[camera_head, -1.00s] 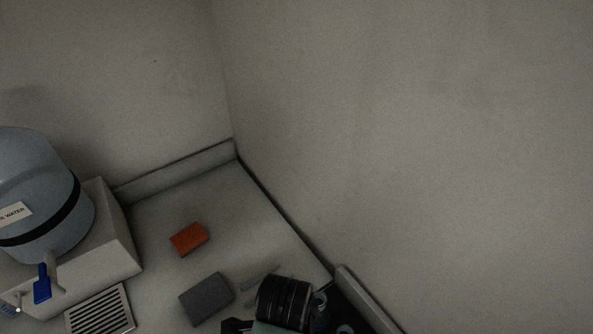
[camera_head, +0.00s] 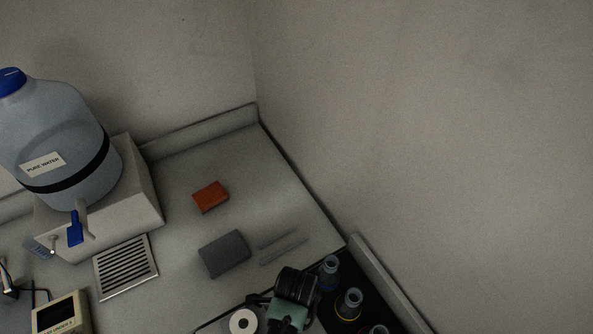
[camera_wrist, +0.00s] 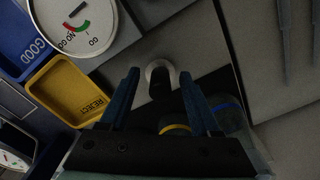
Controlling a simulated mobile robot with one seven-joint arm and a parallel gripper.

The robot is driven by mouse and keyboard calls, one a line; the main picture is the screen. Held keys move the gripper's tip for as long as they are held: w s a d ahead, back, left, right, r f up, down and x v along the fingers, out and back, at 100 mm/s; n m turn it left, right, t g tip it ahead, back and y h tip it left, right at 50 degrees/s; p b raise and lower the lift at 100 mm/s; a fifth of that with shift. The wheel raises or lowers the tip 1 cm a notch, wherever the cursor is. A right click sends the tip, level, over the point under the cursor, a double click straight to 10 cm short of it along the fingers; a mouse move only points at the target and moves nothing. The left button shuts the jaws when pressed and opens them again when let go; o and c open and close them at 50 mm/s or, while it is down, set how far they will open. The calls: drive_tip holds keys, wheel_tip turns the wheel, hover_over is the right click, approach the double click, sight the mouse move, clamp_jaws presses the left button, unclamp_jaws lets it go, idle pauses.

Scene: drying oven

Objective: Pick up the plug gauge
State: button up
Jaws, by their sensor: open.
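I cannot make out the plug gauge for sure. In the wrist view, my gripper (camera_wrist: 160,73) is open, its two dark blue fingers spread with nothing held. A pale ring-shaped thing with a dark middle (camera_wrist: 161,66) shows between the fingertips; contact cannot be told. Slim grey rods (camera_wrist: 284,42) lie at the upper right of the wrist view, apart from the fingers. In the head view, thin grey bars (camera_head: 282,247) lie on the counter beside a dark grey block (camera_head: 224,254). My black and teal wrist hides part of the area below them.
Glass flasks (camera_head: 330,272) stand in a dark area at lower right. An orange block (camera_head: 211,197) lies on open counter near the corner. A water jug (camera_head: 65,130) stands at left. A yellow REJECT bin (camera_wrist: 72,92), blue GOOD bin (camera_wrist: 30,42) and GO/NO GO dial (camera_wrist: 75,22) are left of my fingers.

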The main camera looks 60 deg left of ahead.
clamp_jaws()
idle(0.3)
wheel_tip(320, 180, up, 10)
drive_tip(key=shift+f, duration=0.1)
drive_tip(key=shift+r+p, duration=1.9)
drive_tip(key=shift+p, duration=0.1)
drive_tip(key=shift+f, duration=0.1)
